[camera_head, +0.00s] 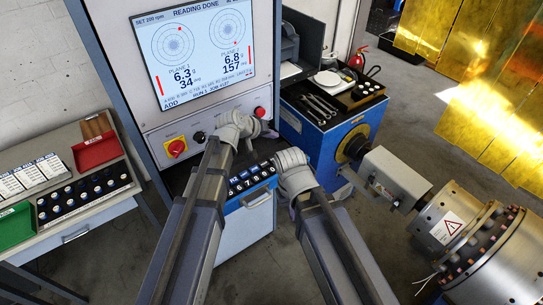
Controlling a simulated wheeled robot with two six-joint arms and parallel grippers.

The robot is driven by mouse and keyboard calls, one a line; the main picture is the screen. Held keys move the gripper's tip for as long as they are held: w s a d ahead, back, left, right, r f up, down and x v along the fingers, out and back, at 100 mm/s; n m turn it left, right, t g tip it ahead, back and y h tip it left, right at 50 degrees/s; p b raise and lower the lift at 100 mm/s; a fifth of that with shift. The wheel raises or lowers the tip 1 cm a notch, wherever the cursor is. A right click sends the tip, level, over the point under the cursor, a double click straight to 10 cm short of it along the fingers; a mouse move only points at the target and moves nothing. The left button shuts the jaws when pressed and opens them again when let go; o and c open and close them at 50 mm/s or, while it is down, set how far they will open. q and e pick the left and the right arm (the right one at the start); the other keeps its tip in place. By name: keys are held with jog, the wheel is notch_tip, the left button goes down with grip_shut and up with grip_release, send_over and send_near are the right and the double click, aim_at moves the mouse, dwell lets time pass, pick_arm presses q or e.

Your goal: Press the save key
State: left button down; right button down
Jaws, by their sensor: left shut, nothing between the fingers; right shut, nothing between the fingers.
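A keyboard (250,181) with dark number keys and a row of blue keys juts out at the front of the balancing machine's cabinet. Its right end is partly hidden by my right wrist, and I cannot pick out which key is the save key. My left gripper (268,132) is shut and empty, above the keyboard and close to the panel below the screen. My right gripper (292,208) is shut and empty, beside the keyboard's right end. The fingertips of both are small and hard to make out. The screen (202,55) reads "READING DONE" with two round plots.
A red knob on a yellow plate (176,147) and a red button (260,112) are on the panel. A blue tool cabinet (337,150) with wrenches stands to the right. A rotor (470,240) is at the right. A bench (90,215) with bins stands left.

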aim_at(272, 161)
pick_arm(q)
jog(key=shift+f, duration=0.1)
notch_tip(272, 161, down, 9)
jog(key=b, duration=0.8)
jog(key=shift+b, duration=0.4)
dwell(1.5)
jog(key=shift+f+b, duration=0.25)
jog(key=shift+b, duration=0.2)
jog(key=shift+f+b, duration=0.45)
dwell(0.6)
jog(key=shift+r, duration=0.15)
jog(key=shift+r+p, duration=0.75)
jog(key=shift+p, duration=0.15)
